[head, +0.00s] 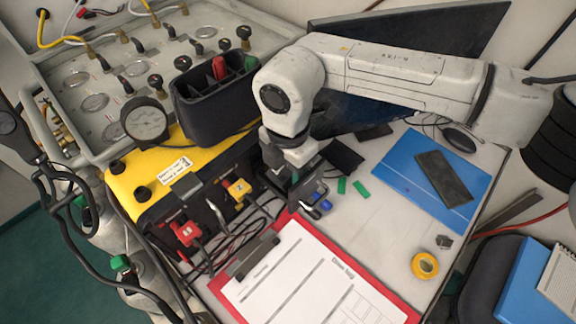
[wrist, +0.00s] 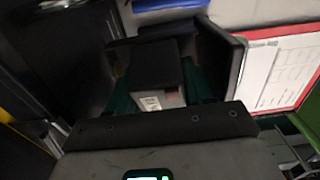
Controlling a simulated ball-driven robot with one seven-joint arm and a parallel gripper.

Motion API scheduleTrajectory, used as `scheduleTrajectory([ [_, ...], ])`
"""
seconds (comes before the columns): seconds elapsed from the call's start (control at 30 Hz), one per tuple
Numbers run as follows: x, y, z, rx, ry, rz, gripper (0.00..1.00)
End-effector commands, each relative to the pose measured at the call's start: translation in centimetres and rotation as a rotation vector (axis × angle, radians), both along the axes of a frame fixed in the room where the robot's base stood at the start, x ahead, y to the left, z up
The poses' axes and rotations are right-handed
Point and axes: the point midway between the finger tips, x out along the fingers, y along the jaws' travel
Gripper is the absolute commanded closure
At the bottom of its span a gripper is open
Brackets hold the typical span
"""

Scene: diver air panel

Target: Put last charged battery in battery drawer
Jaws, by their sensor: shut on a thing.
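My gripper (head: 286,180) is low over the table, beside the clipboard's clip end. In the wrist view my gripper (wrist: 163,52) is shut, with a dark block (wrist: 155,66) between its black fingers. The block has a pale labelled face; it may be the battery, but blur hides its details. In the head view a grey piece with blue parts (head: 318,203) is right beside the fingers, and I cannot tell if it is held. Two small green pieces (head: 341,185) (head: 361,188), possibly batteries, lie to the right. I cannot make out the battery drawer.
A red clipboard (head: 300,222) with paper lies in front. A yellow-topped case (head: 150,178) with red and yellow plugs and loose cables stands left, under a dark divided holder (head: 215,105). A blue folder (head: 400,165) and yellow tape (head: 425,266) lie right. Bare table separates them.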

Motion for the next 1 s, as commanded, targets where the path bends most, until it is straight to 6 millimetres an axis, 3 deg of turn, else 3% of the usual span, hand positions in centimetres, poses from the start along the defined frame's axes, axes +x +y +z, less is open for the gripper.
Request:
scheduleTrajectory([
  [0.2,0.0,0.0,-0.5,0.001,-0.001,0.000,1.00],
  [0.23,0.0,0.0,-0.5,0.000,0.000,0.000,0.48],
  [0.47,0.0,0.0,-0.4,0.000,0.000,0.000,0.26],
  [0.8,-0.1,0.0,-0.5,-0.001,0.003,0.000,0.23],
  [1.0,0.0,-0.1,2.3,-0.003,-0.002,0.000,0.23],
])
